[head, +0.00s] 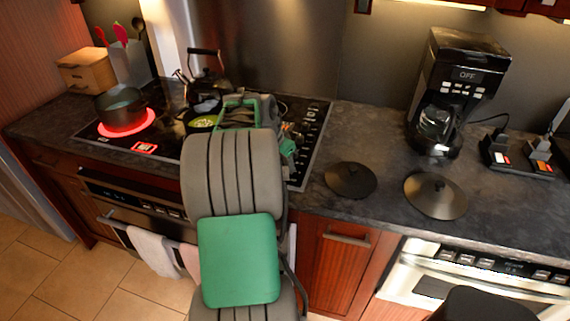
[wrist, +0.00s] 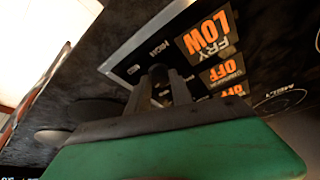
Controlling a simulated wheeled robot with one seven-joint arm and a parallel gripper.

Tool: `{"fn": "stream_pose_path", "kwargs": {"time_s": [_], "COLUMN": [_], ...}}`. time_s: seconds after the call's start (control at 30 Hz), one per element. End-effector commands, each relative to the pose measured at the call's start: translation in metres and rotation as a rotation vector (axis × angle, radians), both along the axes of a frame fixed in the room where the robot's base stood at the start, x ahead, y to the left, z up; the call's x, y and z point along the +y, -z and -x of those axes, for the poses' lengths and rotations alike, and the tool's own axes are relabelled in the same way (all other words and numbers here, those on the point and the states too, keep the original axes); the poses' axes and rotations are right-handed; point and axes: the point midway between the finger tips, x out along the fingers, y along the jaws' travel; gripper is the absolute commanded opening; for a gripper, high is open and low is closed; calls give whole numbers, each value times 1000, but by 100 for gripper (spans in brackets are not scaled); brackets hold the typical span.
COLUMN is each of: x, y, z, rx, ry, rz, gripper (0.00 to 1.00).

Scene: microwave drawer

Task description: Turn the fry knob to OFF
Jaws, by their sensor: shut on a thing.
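The cooktop's control strip (head: 313,128) runs along its right edge in the head view. In the wrist view the fry label reads LOW (wrist: 208,34), in large orange letters. Below it is a simmer label reading OFF (wrist: 222,71), and another OFF label lies lower. My gripper (head: 287,140) is at the control strip in the head view. In the wrist view its dark fingers (wrist: 170,86) are shut on a knob beside these labels. The fingers hide most of that knob, and I cannot tell for sure which one it is.
A pot (head: 120,103) stands on a glowing red burner (head: 127,125) at the left. A kettle (head: 206,77) and a pan (head: 203,112) are on the cooktop near my arm. Two dark lids (head: 350,180) and a coffee maker (head: 455,90) stand on the counter to the right.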

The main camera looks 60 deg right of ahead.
Motion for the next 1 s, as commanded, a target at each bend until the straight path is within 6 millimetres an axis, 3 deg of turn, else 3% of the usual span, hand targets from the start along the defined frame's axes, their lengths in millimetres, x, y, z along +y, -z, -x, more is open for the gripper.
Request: {"fn": "stream_pose_path", "kwargs": {"time_s": [0.57,1.0], "x": [0,-1], "y": [1,2], "z": [1,4], "rx": [0,1], "ry": [-52,-374], "rz": [0,2], "gripper": [0,0]}}
